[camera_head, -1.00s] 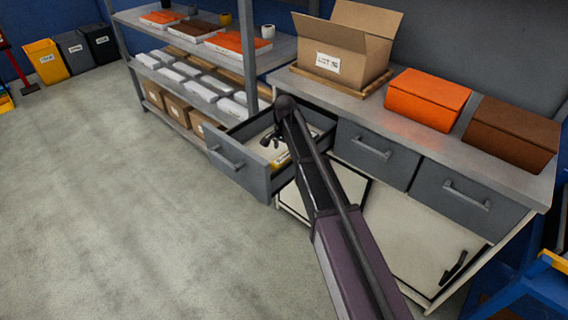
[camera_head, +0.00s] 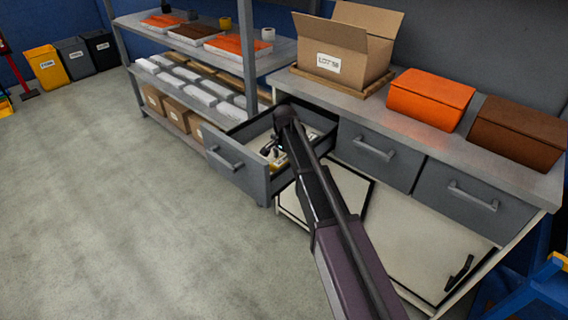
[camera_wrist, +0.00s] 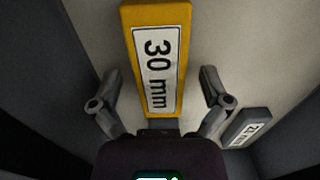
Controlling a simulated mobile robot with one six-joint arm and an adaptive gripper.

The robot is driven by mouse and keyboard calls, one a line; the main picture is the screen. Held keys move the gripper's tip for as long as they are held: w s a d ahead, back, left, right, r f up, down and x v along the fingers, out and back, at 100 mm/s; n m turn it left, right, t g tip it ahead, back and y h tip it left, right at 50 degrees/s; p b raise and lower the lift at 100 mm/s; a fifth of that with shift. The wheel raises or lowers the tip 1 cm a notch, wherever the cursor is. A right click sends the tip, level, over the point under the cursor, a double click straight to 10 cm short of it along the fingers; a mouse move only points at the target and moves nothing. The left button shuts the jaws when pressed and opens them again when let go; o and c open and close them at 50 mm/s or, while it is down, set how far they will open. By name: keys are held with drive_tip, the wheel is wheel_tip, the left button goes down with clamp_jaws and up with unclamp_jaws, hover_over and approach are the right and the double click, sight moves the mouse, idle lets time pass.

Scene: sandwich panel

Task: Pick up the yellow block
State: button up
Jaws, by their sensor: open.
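The yellow block (camera_wrist: 184,60) carries a white label reading "30 mm" in the wrist view. It lies in the open drawer (camera_head: 236,172). My gripper (camera_wrist: 160,88) is open, with one finger on each side of the block's near end and a gap on both sides. In the head view my gripper (camera_head: 271,149) is inside the drawer, and only a small yellow patch of the block (camera_head: 281,163) shows beside it. My arm hides much of the drawer's inside.
A grey block (camera_wrist: 248,128) with a partly readable label lies right of my gripper. Dark drawer walls (camera_wrist: 52,70) stand on both sides. Above the drawers, the counter holds an open carton (camera_head: 345,45), an orange box (camera_head: 430,98) and a brown box (camera_head: 518,132).

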sight(285, 158)
drive_tip(key=c, duration=1.3)
drive_tip(key=shift+r, duration=0.1)
wheel_tip(285, 158, up, 10)
drive_tip(key=p, duration=1)
